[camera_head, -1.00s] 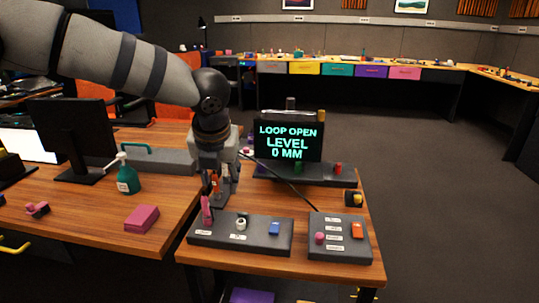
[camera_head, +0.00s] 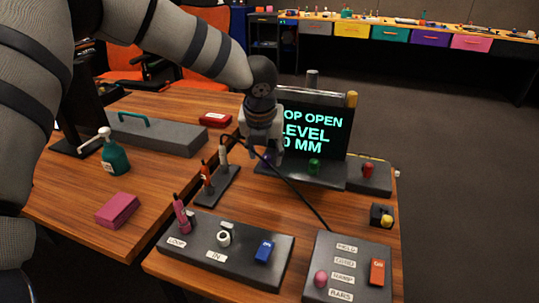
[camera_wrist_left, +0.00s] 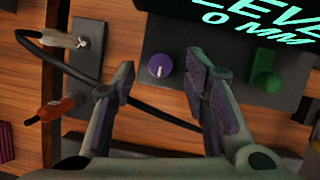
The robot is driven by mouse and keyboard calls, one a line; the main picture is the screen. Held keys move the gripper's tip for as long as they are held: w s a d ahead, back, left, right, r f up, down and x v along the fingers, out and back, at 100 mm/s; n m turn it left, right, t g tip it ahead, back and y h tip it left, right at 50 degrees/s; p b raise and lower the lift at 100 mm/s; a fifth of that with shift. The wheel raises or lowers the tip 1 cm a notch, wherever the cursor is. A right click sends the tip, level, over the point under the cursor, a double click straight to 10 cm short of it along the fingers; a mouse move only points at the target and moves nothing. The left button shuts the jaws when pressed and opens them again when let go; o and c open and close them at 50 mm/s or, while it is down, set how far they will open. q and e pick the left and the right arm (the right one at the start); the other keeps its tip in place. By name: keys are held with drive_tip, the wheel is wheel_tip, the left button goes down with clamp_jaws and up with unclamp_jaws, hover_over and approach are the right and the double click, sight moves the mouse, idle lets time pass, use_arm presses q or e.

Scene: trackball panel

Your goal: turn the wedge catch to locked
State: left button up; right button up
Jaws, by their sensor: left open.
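No part is labelled as the wedge catch, and I cannot tell for sure which it is. A round purple knob (camera_wrist_left: 160,66) with a white pointer mark sits on the dark base below the screen; it also shows in the head view (camera_head: 267,158). A green raised piece (camera_wrist_left: 266,78) is to its right, also seen in the head view (camera_head: 314,166). My left gripper (camera_wrist_left: 160,82) is open, its fingers on either side of the purple knob in the wrist view, with no contact visible. In the head view the left gripper (camera_head: 261,140) is partly hidden. My right gripper is not in view.
The screen (camera_head: 313,130) reads loop open, level 0 mm. A black cable crosses the table past a tool stand (camera_head: 217,187). In front are a left panel (camera_head: 205,250) and a labelled right panel (camera_head: 333,288). A red control (camera_head: 368,170) is right of the screen.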

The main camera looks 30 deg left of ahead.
use_arm(q)
drive_tip(key=shift+x, duration=0.9)
drive_tip(key=shift+r, duration=0.1)
clamp_jaws()
